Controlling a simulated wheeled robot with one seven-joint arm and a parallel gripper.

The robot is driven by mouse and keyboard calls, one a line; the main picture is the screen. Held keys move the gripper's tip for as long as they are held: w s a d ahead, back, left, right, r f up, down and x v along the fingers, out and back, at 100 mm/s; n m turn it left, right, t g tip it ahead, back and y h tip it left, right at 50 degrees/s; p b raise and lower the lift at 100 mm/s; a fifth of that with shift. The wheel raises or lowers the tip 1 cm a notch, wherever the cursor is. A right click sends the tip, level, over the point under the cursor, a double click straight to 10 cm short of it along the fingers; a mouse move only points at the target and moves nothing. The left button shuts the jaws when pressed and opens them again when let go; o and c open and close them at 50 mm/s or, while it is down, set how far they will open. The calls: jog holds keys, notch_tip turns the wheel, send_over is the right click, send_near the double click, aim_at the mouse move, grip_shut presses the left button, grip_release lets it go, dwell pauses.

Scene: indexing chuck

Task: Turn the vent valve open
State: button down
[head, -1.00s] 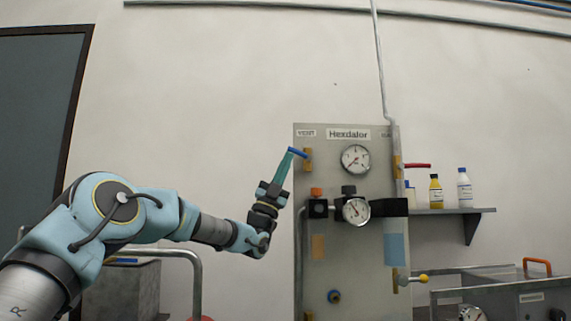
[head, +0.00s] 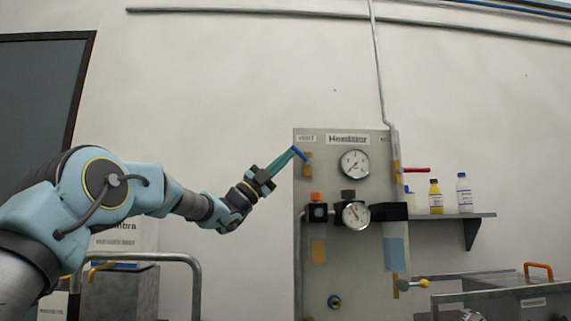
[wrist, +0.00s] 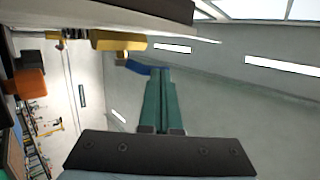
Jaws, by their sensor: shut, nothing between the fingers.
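The vent valve is at the upper left edge of the grey panel, below the VENT label. It has a brass body (head: 308,165) and a blue lever (head: 299,153), which slants down to the right toward the body. My gripper (head: 293,151) is at the lever's outer end, its teal fingers together and empty. In the wrist view my fingertips (wrist: 160,71) meet the blue lever (wrist: 138,67) beside the brass body (wrist: 118,41). They look in contact with it, but a small gap cannot be ruled out.
A shelf (head: 470,215) with bottles is at right. The wall left of the panel is clear.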

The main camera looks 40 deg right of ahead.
aim_at(295, 147)
jog(key=r+m+y+p, duration=0.1)
jog(key=y+p, duration=0.1)
jog(key=p, duration=0.1)
jog(key=s+d+r+m+y+p, duration=0.1)
jog(key=r+y+p, duration=0.1)
jog(key=y+p, duration=0.1)
jog(key=r+m+t+y+p, duration=0.1)
jog(key=y+p, duration=0.1)
jog(key=p, duration=0.2)
jog(key=shift+s+d+r, duration=0.2)
jog(key=shift+d+r, duration=0.05)
jog(key=shift+d, duration=0.05)
jog(key=shift+y+p, duration=0.4)
jog(key=shift+p, duration=0.1)
jog(key=shift+s+d+p, duration=0.15)
jog(key=shift+d+p, duration=0.05)
jog(key=shift+p, duration=0.15)
jog(key=shift+d, duration=0.1)
